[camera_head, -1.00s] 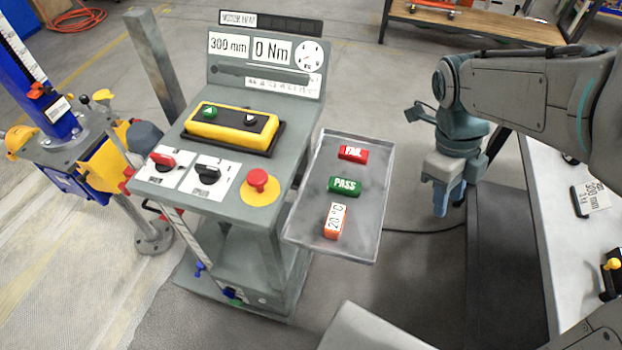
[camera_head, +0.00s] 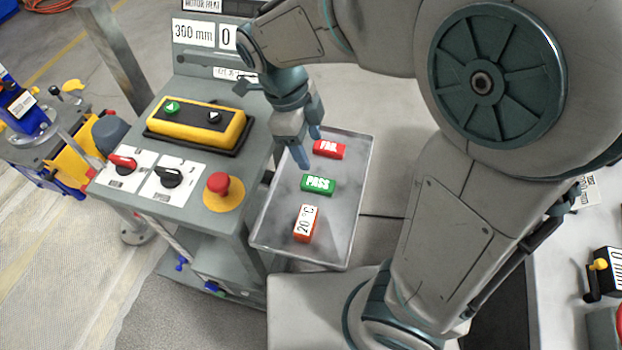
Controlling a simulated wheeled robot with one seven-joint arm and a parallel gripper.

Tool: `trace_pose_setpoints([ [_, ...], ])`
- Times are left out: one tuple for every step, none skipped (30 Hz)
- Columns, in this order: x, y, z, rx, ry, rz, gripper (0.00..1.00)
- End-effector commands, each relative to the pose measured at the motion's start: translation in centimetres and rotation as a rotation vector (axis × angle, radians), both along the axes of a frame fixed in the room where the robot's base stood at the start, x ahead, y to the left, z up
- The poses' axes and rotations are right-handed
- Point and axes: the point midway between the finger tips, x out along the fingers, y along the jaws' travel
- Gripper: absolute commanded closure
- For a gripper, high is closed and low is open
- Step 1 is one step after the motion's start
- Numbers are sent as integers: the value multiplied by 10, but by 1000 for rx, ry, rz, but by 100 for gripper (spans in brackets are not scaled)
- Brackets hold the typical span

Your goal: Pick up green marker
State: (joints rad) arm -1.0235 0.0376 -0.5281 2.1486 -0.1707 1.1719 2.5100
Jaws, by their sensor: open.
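The green marker (camera_head: 318,184) is a small block labelled PASS. It lies in the middle of a grey metal tray (camera_head: 345,240), between a red FAIL block (camera_head: 328,149) and an orange 20 °C block (camera_head: 306,224). My gripper (camera_head: 309,152) has blue fingers and points down above the far left part of the tray. It is open and empty, just beyond and slightly left of the green marker, and close to the left of the red block. The green marker is in full view and no finger appears to touch it.
A grey control stand (camera_head: 200,135) adjoins the tray on the left. It carries a yellow button box (camera_head: 200,125), a red stop button (camera_head: 218,184) and two rotary switches. My arm covers much of the right side. A worktable (camera_head: 555,260) stands at the far right.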

Motion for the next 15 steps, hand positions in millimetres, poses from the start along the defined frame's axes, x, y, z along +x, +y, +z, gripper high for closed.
trace_pose_setpoints([
  [-3,-1,-11,-4,4,6,42],
  [-4,-2,-18,-3,5,8,42],
  [-5,-3,-26,-4,5,12,42],
  [-5,-3,-32,-4,3,14,42],
  [-6,-4,-37,-5,4,16,42],
  [-7,-5,-44,-4,4,18,42],
  [-7,-6,-49,-4,3,19,42],
  [-8,-7,-53,-4,4,19,42],
  [-8,-8,-57,-2,3,19,42],
  [-8,-8,-60,-1,2,19,42],
  [-8,-9,-62,-2,2,18,42],
  [-8,-10,-64,-1,1,18,42],
  [-8,-10,-65,-1,1,17,42],
  [-8,-10,-66,-1,1,17,42],
  [-7,-11,-69,-2,1,16,42],
])
